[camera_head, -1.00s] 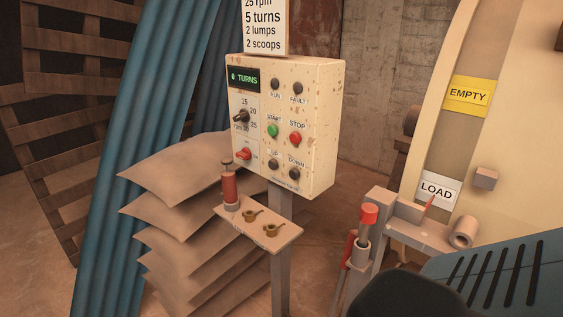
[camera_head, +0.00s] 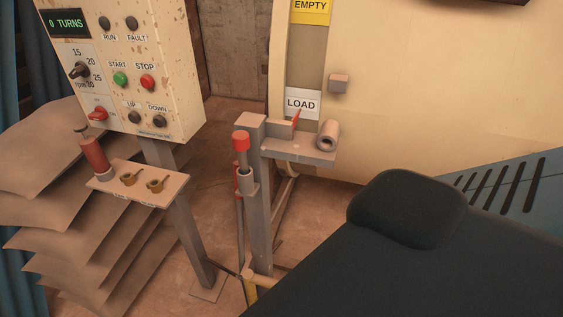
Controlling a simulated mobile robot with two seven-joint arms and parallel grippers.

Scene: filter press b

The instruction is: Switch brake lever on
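A lever with a red grip (camera_head: 241,142) stands nearly upright in a grey sleeve at the front of a grey post (camera_head: 259,205), in the middle of the head view. It looks like the brake lever, but I read no label on it. A thin rod with a red upper part (camera_head: 237,182) stands just behind and beside it, partly hidden by the sleeve. Neither of my grippers shows, and nothing touches the lever.
Left of the lever is a control box (camera_head: 122,60) reading 0 TURNS, above a small shelf (camera_head: 165,185) with two brass scoops and a red cylinder. Sacks (camera_head: 50,215) are stacked at left. A large cream drum (camera_head: 420,100) stands behind.

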